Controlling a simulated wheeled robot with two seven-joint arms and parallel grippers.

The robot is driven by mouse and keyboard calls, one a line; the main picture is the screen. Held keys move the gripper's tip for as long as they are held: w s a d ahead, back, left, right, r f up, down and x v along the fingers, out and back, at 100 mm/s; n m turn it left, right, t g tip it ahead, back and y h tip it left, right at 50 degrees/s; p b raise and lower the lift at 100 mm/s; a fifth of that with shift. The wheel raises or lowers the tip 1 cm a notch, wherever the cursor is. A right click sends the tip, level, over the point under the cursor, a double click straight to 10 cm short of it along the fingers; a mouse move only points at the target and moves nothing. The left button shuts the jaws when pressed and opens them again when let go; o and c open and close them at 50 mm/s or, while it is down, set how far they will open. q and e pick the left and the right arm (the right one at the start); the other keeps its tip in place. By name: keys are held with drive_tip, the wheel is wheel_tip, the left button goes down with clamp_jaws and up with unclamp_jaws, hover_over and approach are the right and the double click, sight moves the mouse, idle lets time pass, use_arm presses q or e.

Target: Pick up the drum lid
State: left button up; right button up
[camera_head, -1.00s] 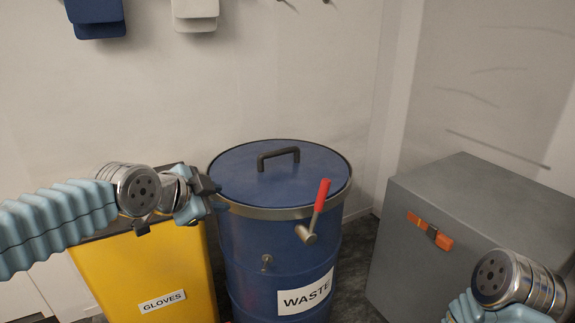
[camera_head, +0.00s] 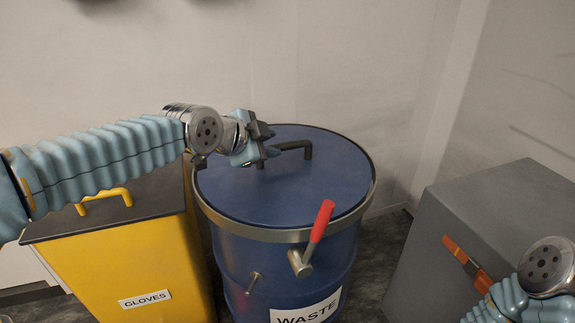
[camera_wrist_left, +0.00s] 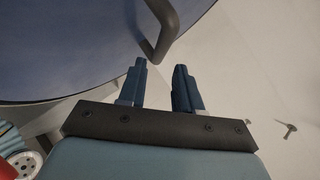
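The drum lid (camera_head: 290,195) is a round dark blue disc on top of the blue waste drum (camera_head: 300,280), with a metal ring around its rim. A black bar handle (camera_head: 297,147) stands on the lid. My left gripper (camera_head: 270,144) is over the lid at the left end of the handle and covers part of it. In the left wrist view the two fingers (camera_wrist_left: 158,67) are apart with nothing between them. The bent handle (camera_wrist_left: 166,28) lies just past the fingertips, above the lid (camera_wrist_left: 65,50). My right gripper is out of view; only its arm shows at lower right.
A red-handled lever (camera_head: 318,228) sticks up at the drum's front rim. A yellow gloves bin (camera_head: 150,270) with a dark top and yellow handle stands left. A grey cabinet (camera_head: 500,220) with an orange latch stands right. A pale wall is behind.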

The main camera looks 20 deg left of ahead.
sight(282, 146)
use_arm(q)
drive_tip(key=x, duration=0.8)
drive_tip(key=shift+w+a+f, duration=0.1)
drive_tip(key=shift+a+f, duration=0.05)
drive_tip(key=shift+a, duration=0.05)
clamp_jaws()
idle(1.0)
